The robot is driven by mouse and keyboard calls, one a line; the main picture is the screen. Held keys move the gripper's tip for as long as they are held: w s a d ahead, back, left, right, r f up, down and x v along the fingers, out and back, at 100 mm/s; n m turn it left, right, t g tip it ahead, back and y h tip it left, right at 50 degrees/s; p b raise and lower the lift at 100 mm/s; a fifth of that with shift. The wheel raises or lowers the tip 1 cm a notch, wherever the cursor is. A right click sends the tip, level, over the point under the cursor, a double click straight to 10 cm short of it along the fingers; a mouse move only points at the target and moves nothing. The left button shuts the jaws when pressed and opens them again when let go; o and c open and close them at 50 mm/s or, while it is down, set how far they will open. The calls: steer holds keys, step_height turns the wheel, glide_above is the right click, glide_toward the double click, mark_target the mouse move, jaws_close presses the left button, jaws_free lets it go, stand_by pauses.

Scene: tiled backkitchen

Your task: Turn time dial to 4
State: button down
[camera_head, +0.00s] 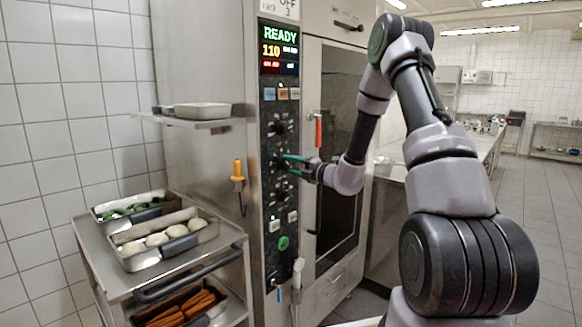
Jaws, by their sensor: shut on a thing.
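The oven's black control panel (270,210) runs down the front of a tall steel oven, with a lit display (279,48) at its top reading READY and 110. Several knobs and buttons sit in a column on the panel. My gripper (283,160) reaches in from the right and its fingers are shut on a dial at about mid-panel. The gripped dial is mostly hidden by the fingers, and its numbers are too small to read. Another knob (279,128) shows just above the gripper.
The oven door with a dark window and a red-handled latch (318,130) is right of the panel, behind my arm. A steel trolley (125,275) with food trays stands at lower left. A shelf (190,122) holds a tray.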

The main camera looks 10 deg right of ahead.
steer(key=shift+m, duration=0.3)
steer(key=shift+c, duration=1.3)
jaws_free()
steer(key=v, duration=1.1)
